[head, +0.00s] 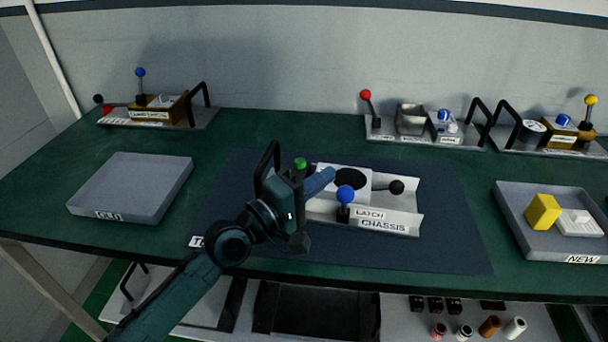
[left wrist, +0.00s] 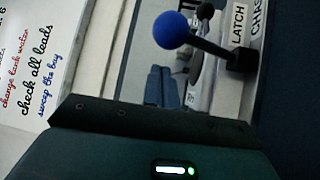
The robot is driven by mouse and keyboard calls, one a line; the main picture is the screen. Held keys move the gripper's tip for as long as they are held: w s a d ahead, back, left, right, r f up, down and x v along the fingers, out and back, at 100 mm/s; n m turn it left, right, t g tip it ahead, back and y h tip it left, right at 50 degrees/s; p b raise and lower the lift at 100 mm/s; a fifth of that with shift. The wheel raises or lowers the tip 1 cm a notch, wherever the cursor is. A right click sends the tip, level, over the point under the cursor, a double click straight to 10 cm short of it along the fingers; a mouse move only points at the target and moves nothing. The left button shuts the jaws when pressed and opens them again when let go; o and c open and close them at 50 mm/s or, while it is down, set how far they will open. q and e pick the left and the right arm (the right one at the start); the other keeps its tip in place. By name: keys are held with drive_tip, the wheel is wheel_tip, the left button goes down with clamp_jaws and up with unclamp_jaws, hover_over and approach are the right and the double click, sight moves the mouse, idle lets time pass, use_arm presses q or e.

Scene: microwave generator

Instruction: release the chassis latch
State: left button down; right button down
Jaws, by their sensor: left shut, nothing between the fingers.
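The chassis (head: 400,218) is a pale open tray on the dark mat, with labels LATCH and CHASSIS on its front. My left gripper (head: 326,177) is shut and empty, over the chassis's left part, just left of and behind the blue ball. Its fingers (left wrist: 162,86) show together in the wrist view. My left arm hides the chassis's left end. My right gripper is not in view.
The chassis also bears a black-knobbed lever (head: 396,187), a green knob (head: 300,163) and a black handle (head: 266,165) near my wrist. The OLD tray (head: 130,185) is empty at left. The NEW tray (head: 515,240) holds yellow and white parts. Other units stand along the back.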

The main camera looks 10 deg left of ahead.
sight(344, 203)
use_arm(q)
drive_tip(key=shift+s+d+f+p, duration=0.15)
drive_tip(key=shift+s+d, duration=0.1)
drive_tip(key=shift+s, duration=0.3)
drive_tip(key=shift+s+d+r+p, duration=0.15)
drive_tip(key=shift+s+d, duration=0.1)
drive_tip(key=shift+s, duration=0.3)
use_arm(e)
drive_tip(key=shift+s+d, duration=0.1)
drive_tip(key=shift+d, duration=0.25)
use_arm(q)
drive_tip(key=shift+f, duration=0.15)
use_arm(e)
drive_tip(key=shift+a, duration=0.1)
use_arm(q)
drive_tip(key=b, duration=0.1)
drive_tip(key=s+b, duration=0.1)
drive_tip(key=b, duration=0.1)
drive_tip(key=shift+s+d+f+m+t+h, duration=0.2)
drive_tip(key=shift+s+m+t+h, duration=0.1)
drive_tip(key=shift+m+h, duration=0.1)
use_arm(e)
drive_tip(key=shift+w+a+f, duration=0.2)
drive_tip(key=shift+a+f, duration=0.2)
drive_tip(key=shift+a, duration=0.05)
